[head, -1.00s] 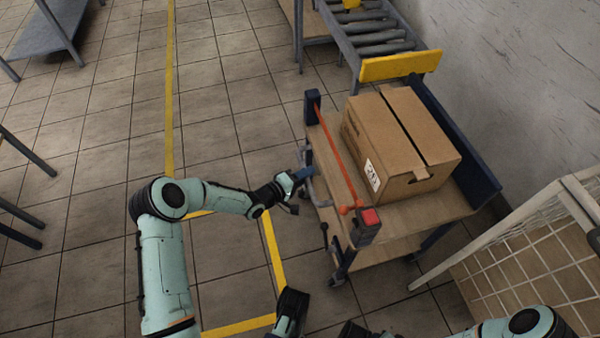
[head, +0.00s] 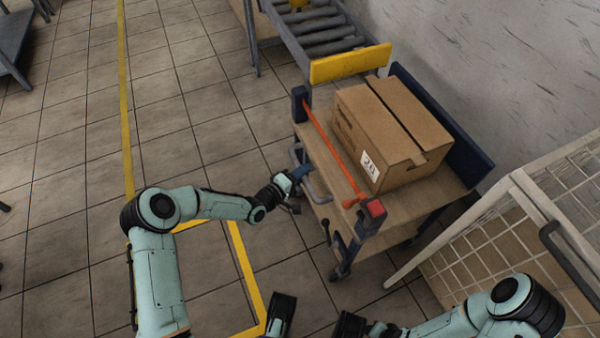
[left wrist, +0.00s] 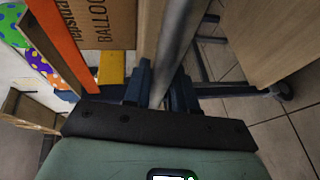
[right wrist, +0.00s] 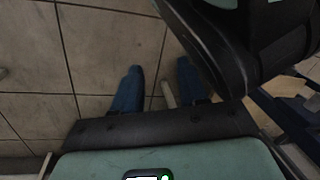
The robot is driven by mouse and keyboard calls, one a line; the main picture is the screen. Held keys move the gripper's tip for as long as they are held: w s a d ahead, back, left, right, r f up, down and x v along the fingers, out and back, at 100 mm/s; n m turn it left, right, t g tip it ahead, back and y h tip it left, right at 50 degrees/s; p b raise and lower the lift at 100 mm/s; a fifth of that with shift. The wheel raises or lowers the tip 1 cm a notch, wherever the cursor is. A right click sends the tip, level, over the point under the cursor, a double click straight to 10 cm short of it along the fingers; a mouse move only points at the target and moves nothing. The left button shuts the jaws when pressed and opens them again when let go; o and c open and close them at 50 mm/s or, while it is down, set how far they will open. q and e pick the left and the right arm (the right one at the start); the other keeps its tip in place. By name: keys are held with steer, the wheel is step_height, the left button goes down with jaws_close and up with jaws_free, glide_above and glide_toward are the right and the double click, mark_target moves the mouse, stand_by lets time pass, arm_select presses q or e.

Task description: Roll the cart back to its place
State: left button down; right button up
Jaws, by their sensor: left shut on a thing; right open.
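My left gripper (head: 297,175) is shut on the cart's grey handle (head: 316,190), on the cart's left side; the handle also shows between the fingers in the left wrist view (left wrist: 176,50). My right gripper (right wrist: 160,88) is open and empty over the floor, at the bottom of the head view. Yellow floor lines (head: 247,270) mark a rectangle left of the cart.
A roller conveyor (head: 318,38) with a yellow end plate (head: 350,63) stands just behind the cart. A white wire-mesh cage (head: 500,230) is at the right, near the wall. Open tiled floor (head: 190,110) lies to the left.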

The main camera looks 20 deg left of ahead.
arm_select(q)
steer(key=shift+d+r, duration=0.1)
steer(key=shift+d, duration=0.1)
steer(key=c, duration=1.1)
jaws_free()
steer(key=shift+c, duration=0.2)
steer(key=shift+o, duration=0.6)
steer(key=shift+w+d, duration=0.1)
steer(key=shift+w, duration=0.05)
steer(key=shift+s+a, duration=0.25)
steer(key=shift+s, duration=0.05)
steer(key=p+v, duration=0.3)
steer(key=v, duration=0.9)
steer(key=shift+s+p, duration=0.3)
steer(key=shift+s, duration=0.05)
arm_select(e)
steer(key=w+a+r+t, duration=0.1)
steer(key=w+r, duration=0.3)
steer(key=r, duration=0.1)
steer(key=shift+a+r+t, duration=0.2)
steer(key=shift+r+t, duration=0.15)
steer(key=shift+t, duration=0.05)
